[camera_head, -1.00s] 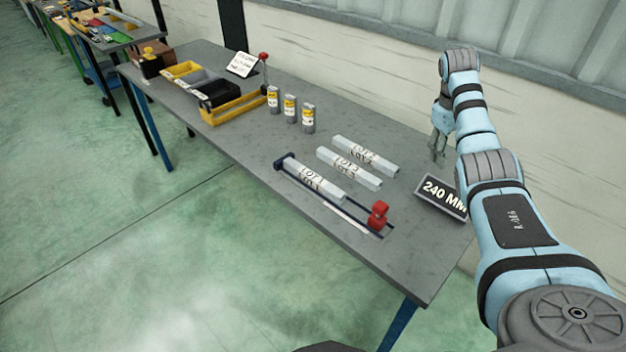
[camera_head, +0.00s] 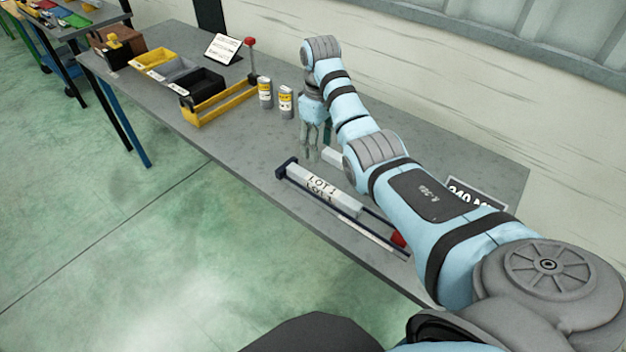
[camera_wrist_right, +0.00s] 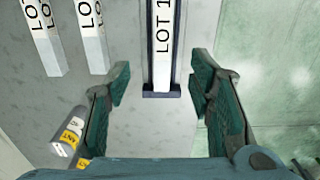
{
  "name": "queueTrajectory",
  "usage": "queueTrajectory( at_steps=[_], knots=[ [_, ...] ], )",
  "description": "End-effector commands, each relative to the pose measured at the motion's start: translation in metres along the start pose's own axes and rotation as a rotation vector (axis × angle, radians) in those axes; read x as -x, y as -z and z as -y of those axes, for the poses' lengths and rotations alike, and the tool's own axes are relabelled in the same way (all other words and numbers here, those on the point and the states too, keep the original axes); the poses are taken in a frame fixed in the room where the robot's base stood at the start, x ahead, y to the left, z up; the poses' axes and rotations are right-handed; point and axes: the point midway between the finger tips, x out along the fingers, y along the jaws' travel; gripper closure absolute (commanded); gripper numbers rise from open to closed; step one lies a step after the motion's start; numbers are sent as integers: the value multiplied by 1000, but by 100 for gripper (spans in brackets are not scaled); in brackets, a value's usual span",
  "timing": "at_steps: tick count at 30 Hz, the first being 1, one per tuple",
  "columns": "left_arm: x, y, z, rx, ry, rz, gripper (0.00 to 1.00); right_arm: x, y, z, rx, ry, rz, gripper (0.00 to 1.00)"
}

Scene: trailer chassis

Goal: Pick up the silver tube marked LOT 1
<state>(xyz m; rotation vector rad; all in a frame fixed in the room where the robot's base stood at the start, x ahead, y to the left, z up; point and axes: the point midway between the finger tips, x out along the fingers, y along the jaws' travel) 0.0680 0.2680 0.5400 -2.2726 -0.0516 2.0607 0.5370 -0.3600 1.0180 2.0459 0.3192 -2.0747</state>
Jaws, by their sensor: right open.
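The silver tube marked LOT 1 (camera_head: 335,193) lies along a dark blue rail fixture (camera_head: 287,168) on the table in the head view. In the right wrist view the LOT 1 tube (camera_wrist_right: 163,40) runs up from the fixture's end stop (camera_wrist_right: 162,91). My right gripper (camera_head: 311,152) is open and empty, near that end stop in the head view. In the wrist view its fingers (camera_wrist_right: 160,76) spread either side of the end stop, apart from the tube. Two other marked tubes, one (camera_wrist_right: 43,40) and another (camera_wrist_right: 90,38), lie to the left. My left gripper is not in view.
Yellow-labelled cans, one (camera_head: 265,92) and another (camera_head: 286,101), stand behind my right gripper; another can (camera_wrist_right: 68,135) shows in the wrist view. A yellow tray (camera_head: 222,105) is farther left. My arm partly hides the red clamp (camera_head: 398,238) and 240 MM sign (camera_head: 478,193).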

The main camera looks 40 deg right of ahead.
Motion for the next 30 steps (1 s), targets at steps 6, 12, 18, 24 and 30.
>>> queueTrajectory(
  at_steps=[6, 12, 18, 24, 30],
  knots=[
    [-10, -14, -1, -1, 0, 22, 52, -61, -7, -5, -14, 0, 5, 52],
    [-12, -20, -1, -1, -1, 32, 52, -90, -6, -4, -13, 0, 5, 52],
    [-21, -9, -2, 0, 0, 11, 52, -128, -6, 0, -12, 0, 4, 52],
    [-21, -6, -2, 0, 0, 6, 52, -132, -5, 0, -11, -1, 3, 52],
    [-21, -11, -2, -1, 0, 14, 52, -132, -5, 0, -10, -1, 3, 76]
  ],
)
